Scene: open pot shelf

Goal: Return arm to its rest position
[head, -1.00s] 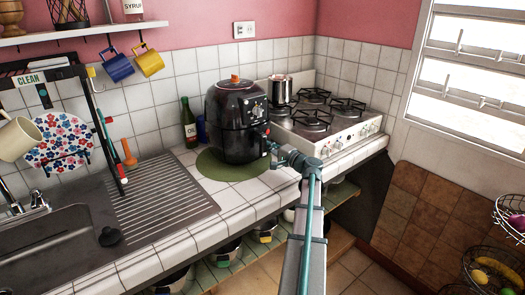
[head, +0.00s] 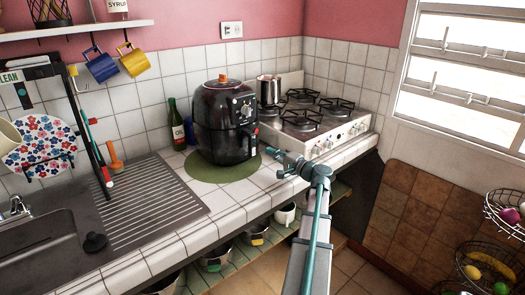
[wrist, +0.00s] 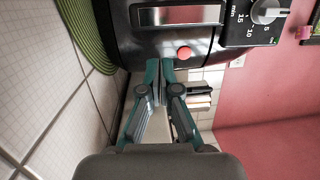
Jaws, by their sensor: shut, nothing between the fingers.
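My gripper (head: 269,151) is shut and empty. In the head view my arm reaches up from the bottom, and the gripper is just right of the black air fryer (head: 224,122), above the tiled counter's front part. In the wrist view the shut fingers (wrist: 160,75) point toward the air fryer (wrist: 120,48), which fills the upper part of the picture with its dial and a red button. I cannot tell the exact gap between the fingertips and the fryer.
The fryer stands on a green round mat (head: 205,172). A stove (head: 318,125) with a metal pot (head: 268,90) is to the right. A sink (head: 45,245) is at left. Pots stand on the open shelf (head: 240,262) below the counter. Fruit baskets (head: 490,262) are at far right.

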